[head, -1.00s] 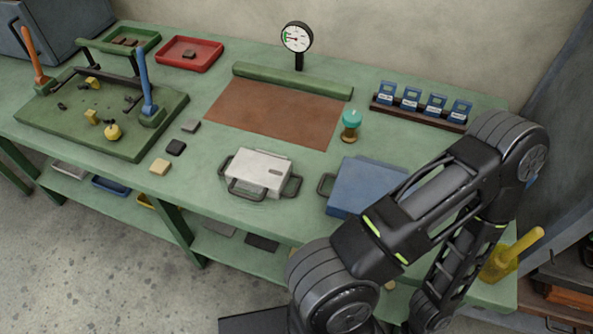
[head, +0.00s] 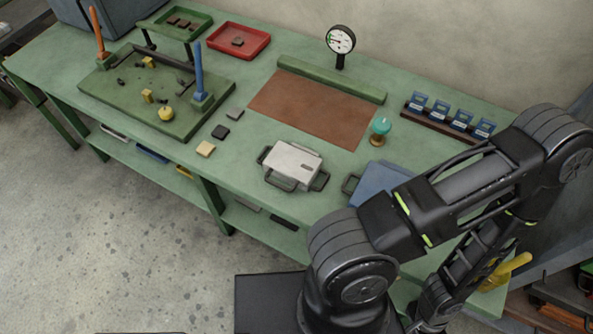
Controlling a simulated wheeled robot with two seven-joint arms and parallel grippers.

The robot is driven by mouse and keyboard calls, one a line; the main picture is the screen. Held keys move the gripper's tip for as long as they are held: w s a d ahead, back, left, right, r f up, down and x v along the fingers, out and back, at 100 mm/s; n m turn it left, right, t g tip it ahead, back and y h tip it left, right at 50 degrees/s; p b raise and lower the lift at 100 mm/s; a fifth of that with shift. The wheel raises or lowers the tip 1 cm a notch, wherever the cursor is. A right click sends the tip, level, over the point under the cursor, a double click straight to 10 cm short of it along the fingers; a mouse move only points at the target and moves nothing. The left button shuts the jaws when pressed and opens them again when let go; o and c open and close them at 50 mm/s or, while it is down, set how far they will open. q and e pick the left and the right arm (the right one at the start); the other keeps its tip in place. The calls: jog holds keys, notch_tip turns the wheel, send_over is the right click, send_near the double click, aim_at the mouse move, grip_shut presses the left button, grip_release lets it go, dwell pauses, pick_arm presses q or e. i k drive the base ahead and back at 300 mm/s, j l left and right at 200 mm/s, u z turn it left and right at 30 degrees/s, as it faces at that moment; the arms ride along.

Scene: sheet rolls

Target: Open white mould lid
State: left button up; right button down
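The white mould (head: 294,161) lies on the green workbench near its front edge, with its pale lid on top and looking closed. Dark handles show at its left, front and right sides. One of my arms (head: 450,205) fills the right of the head view, folded, with its gripper out of sight. My other arm is not in view. No gripper is seen near the white mould, and nothing touches it.
A blue mould (head: 383,182) with a dark handle sits to the right, partly hidden by my arm. Behind are a brown mat (head: 312,108), a dial gauge (head: 340,40) and a teal-topped pot (head: 380,128). A green press board (head: 190,125) with upright levers stands left.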

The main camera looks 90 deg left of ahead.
aim_at(300, 166)
jog(key=k+j+u, duration=0.1)
jog(key=u, duration=2.8)
jog(key=j, duration=0.1)
